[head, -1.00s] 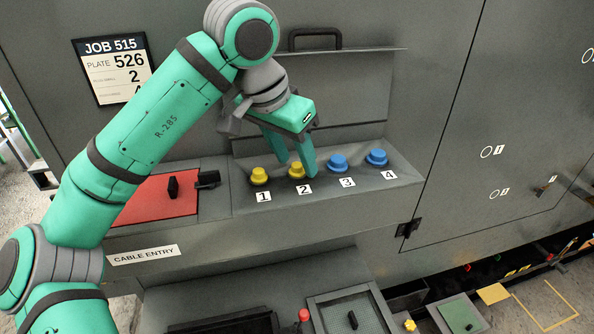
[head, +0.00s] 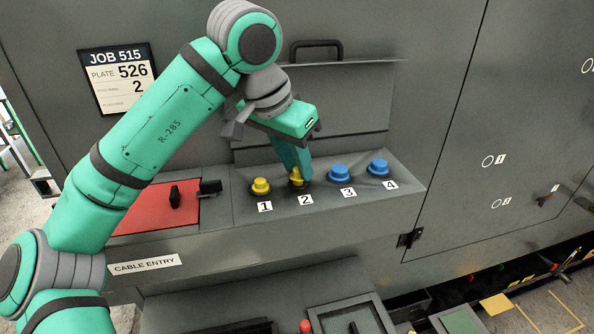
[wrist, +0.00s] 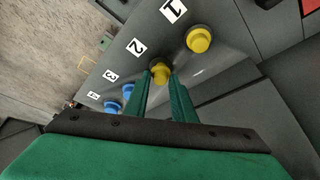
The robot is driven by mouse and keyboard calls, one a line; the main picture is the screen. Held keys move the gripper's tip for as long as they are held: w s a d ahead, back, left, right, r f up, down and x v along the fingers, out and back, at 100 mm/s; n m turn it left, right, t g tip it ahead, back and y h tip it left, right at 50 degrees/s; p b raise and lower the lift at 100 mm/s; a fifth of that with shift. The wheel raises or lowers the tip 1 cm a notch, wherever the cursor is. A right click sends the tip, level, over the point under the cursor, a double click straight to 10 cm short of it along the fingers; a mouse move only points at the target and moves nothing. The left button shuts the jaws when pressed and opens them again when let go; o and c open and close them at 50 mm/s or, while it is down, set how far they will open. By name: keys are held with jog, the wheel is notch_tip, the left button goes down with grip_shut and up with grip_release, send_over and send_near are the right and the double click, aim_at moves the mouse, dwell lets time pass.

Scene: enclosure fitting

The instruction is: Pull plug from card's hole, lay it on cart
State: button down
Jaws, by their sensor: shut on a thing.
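A job card (head: 118,80) on the enclosure wall reads JOB 515, PLATE 526 and 2; its smaller lines are not legible. Several plugs sit in a row of numbered holes on the grey ledge. The yellow plug at label 2 (head: 297,177) is between my gripper's fingers (head: 296,172), partly hidden by them. In the wrist view the fingers (wrist: 162,82) are shut on this plug (wrist: 159,70). It appears to be still seated at the ledge. The yellow plug at 1 (head: 261,186) and the blue plugs at 3 (head: 343,171) and 4 (head: 377,167) stand beside it.
A raised lid with a handle (head: 316,46) stands behind the plug row. A red plate (head: 150,208) with a black knob lies left of it. Below, the top of a cart or bench shows a green-floored tray (head: 376,312) and a red knob (head: 305,326).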

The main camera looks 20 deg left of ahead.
aim_at(297, 170)
notch_tip(297, 170, up, 16)
dwell(1.0)
jog(key=shift+f, duration=0.15)
